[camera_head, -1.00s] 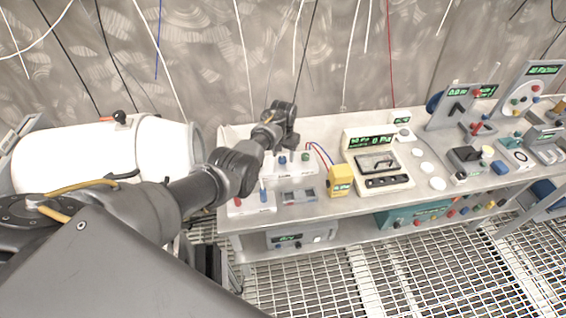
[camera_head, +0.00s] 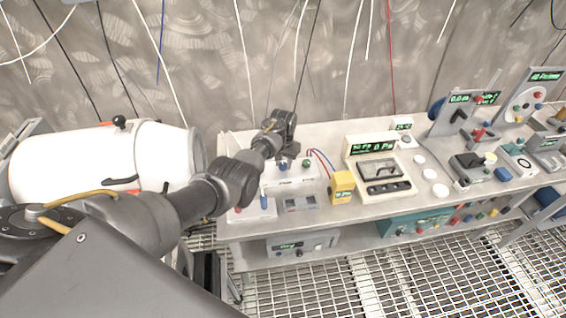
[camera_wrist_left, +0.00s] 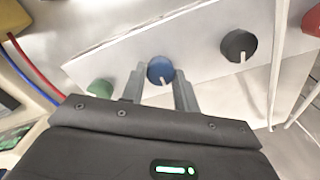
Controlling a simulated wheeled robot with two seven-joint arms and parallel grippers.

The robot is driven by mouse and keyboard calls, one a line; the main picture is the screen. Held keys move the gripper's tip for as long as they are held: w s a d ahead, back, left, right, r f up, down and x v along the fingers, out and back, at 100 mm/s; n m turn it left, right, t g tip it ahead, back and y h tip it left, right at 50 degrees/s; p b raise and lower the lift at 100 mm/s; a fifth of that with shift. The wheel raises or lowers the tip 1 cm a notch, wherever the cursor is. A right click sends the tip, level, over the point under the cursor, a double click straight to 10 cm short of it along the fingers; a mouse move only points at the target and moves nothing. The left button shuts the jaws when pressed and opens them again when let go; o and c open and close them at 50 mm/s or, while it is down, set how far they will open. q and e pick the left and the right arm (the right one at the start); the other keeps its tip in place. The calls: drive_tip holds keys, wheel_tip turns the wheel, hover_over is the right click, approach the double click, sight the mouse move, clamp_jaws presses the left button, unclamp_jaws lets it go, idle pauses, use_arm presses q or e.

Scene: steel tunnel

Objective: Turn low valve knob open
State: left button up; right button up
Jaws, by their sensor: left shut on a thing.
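A white panel (camera_wrist_left: 208,38) carries a row of round knobs. In the left wrist view a blue knob (camera_wrist_left: 160,69) with a white pointer line sits between the two fingers of my left gripper (camera_wrist_left: 158,84), which is shut on it. A green knob (camera_wrist_left: 100,88) is to its left and a black knob (camera_wrist_left: 239,45) to its right. The knob labels are too small to read. My right gripper is out of view.
On the steel bench (camera_head: 340,210), a yellow meter (camera_head: 342,186) with red and blue leads stands right of the panel. A pressure display unit (camera_head: 380,170) is beyond it. Thin cables hang along the back wall.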

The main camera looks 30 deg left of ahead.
use_arm(q)
drive_tip(key=shift+s+f, duration=0.1)
drive_tip(key=shift+s, duration=0.05)
drive_tip(key=shift+m, duration=0.7)
drive_tip(key=m+p, duration=0.1)
drive_tip(key=m, duration=0.2)
drive_tip(key=shift+m, duration=0.3)
drive_tip(key=m, duration=0.2)
drive_tip(key=shift+m, duration=0.3)
drive_tip(key=m, duration=0.2)
drive_tip(key=shift+s+a+f+m, duration=0.1)
drive_tip(key=shift+m, duration=0.3)
drive_tip(key=m+b, duration=0.1)
drive_tip(key=m, duration=0.1)
drive_tip(key=shift+m, duration=0.3)
drive_tip(key=m+b, duration=0.1)
drive_tip(key=m, duration=0.3)
drive_tip(key=shift+m+b, duration=0.3)
drive_tip(key=shift+m, duration=0.1)
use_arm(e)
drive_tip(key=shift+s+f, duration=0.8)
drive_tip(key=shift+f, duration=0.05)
